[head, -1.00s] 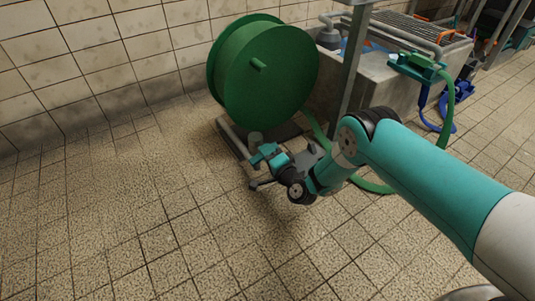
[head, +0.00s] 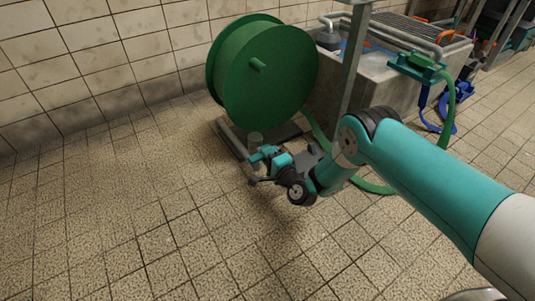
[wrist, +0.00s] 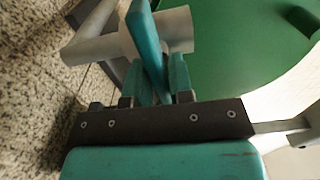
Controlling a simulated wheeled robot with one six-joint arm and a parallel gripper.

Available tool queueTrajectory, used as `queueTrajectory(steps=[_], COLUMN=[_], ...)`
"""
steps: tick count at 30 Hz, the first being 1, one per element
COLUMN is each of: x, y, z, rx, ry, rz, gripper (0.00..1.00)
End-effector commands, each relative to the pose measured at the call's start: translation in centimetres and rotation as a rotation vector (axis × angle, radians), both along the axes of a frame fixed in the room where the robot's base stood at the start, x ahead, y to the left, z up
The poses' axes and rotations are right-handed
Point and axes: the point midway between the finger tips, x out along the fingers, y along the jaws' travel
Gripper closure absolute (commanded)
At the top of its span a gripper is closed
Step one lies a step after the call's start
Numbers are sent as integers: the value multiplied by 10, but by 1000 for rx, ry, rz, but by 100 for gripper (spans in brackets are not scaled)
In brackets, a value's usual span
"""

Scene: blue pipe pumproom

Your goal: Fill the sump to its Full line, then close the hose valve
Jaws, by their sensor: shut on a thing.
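The sump is a grey concrete tank (head: 388,88) at the upper right of the head view, with some blue water (head: 369,46) showing inside. I cannot make out its Full line. The hose valve (head: 255,138) is a grey fitting low at the front of the green reel; its grey pipe body also shows in the wrist view (wrist: 92,48).
The green hose reel (head: 265,75) stands by the tiled wall. Its green hose (head: 372,187) loops across the floor to a green clamp (head: 416,66) on the tank rim. A grey post (head: 353,70) stands before the tank. The tiled floor at left is clear.

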Motion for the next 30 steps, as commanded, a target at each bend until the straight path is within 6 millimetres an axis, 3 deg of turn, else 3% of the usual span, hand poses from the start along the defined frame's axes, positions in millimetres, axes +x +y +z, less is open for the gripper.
queueTrajectory(steps=[1,2,3,17,30], x=[1,2,1,-6,-55], y=[-1,-1,-1,-4,-39], z=[1,1,1,1,8], rx=[-2,-2,-2,-2,-3], ry=[-5,-5,-5,1,1], rz=[-3,-3,-3,1,-3], gripper=[100,72,63,62,62])
